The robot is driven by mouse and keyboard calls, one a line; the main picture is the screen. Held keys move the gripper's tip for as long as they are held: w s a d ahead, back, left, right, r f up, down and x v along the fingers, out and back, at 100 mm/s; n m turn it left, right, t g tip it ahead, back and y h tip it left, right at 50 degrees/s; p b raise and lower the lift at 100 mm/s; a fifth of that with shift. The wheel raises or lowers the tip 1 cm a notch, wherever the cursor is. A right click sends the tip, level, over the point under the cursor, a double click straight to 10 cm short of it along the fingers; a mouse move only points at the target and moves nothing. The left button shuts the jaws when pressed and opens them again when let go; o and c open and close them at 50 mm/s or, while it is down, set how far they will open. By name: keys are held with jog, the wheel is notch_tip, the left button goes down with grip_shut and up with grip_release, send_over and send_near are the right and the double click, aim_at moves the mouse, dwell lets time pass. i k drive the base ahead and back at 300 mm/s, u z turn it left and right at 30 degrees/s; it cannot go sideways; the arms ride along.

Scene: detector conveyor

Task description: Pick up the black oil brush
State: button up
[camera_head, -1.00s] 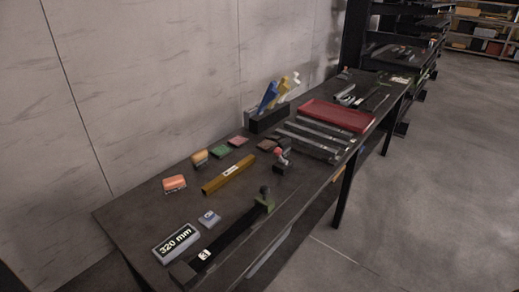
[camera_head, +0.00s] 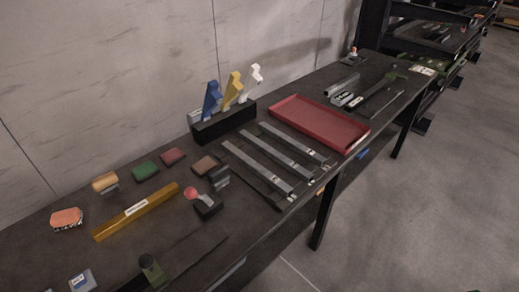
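I cannot single out the black oil brush for sure. Small dark and light tools (camera_head: 345,99) lie near the far end of the dark table (camera_head: 105,221), too small to make out. A black block holder (camera_head: 222,127) stands against the wall with a blue (camera_head: 211,101), a yellow (camera_head: 232,88) and a white (camera_head: 250,84) angled piece upright in it. A small black stand with a red ball (camera_head: 190,193) sits near the middle front. My gripper is not in view.
A red tray (camera_head: 319,119) lies beyond several flat metal bars (camera_head: 275,150). A yellow bar (camera_head: 137,212) and several small coloured blocks (camera_head: 146,171) are at left. Shelves (camera_head: 436,48) stand beyond the table. The floor at right (camera_head: 430,210) is clear.

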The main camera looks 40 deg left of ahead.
aim_at(219, 177)
jog(key=i, duration=1.2)
jog(key=u, duration=4.45)
jog(key=i, duration=1)
